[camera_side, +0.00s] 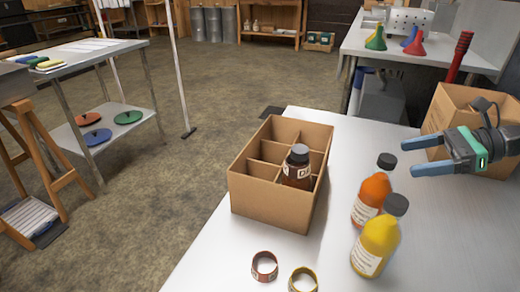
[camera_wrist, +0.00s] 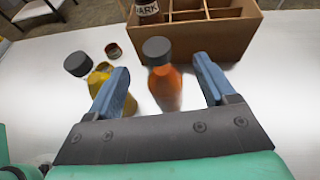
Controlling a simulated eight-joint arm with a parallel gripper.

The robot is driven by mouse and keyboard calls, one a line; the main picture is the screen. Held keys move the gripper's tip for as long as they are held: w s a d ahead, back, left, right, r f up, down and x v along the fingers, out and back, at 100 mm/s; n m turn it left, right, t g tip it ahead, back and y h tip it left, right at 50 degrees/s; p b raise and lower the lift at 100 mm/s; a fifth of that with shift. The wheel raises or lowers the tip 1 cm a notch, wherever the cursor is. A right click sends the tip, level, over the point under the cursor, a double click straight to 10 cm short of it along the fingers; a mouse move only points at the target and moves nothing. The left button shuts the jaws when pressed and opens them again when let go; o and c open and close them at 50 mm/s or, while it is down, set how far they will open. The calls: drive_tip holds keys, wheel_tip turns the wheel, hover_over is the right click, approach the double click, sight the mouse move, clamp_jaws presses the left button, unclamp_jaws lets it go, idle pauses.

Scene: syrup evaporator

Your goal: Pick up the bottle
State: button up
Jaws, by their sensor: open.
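An orange bottle (camera_side: 370,195) with a black cap and a yellow bottle (camera_side: 376,243) with a dark cap stand upright on the white table (camera_side: 447,235). A dark brown bottle (camera_side: 297,174) stands in one compartment of the divided cardboard box (camera_side: 262,201). My gripper (camera_side: 407,157) is open and empty, to the right of the orange bottle. In the wrist view, the orange bottle (camera_wrist: 165,88) shows between the spread fingers of my gripper (camera_wrist: 160,68), apart from both. The yellow bottle (camera_wrist: 104,78) is partly hidden by the left finger.
A brown ring (camera_side: 265,267) and a yellow ring (camera_side: 303,281) lie at the table's front. Another cardboard box (camera_side: 455,105) stands behind my gripper. Red, blue and green funnels (camera_side: 376,40) stand on a far table. The divided box's other visible compartments look empty.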

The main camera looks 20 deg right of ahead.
sight(388, 158)
drive_tip(key=shift+x, duration=2.8)
drive_tip(key=shift+s+r, duration=0.1)
drive_tip(key=shift+c, duration=0.3)
clamp_jaws()
